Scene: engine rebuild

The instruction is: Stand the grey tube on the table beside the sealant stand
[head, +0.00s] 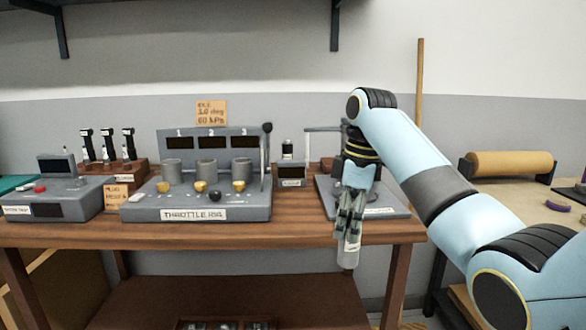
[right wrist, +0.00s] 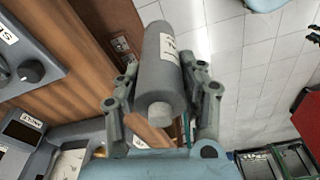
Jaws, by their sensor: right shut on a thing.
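My right gripper (head: 349,228) points down just in front of the table's front edge, shut on the grey tube (head: 348,254). The tube's lower end, with a pale label, shows below the fingers. In the right wrist view the tube (right wrist: 165,70) lies between the two fingers of the gripper (right wrist: 163,92), its label facing right. A small dark box with a white label (head: 291,177) stands at the back of the wooden table (head: 290,233), a dark-capped bottle above it. Its label is too small to read, so I cannot tell whether it is the sealant stand. My left gripper is out of view.
The throttle rig (head: 205,208) fills the table's middle. A grey plate fixture (head: 326,197) sits behind my right gripper. A rack (head: 112,167) and a grey console (head: 55,196) stand left. A narrow bare wood strip runs along the front edge.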

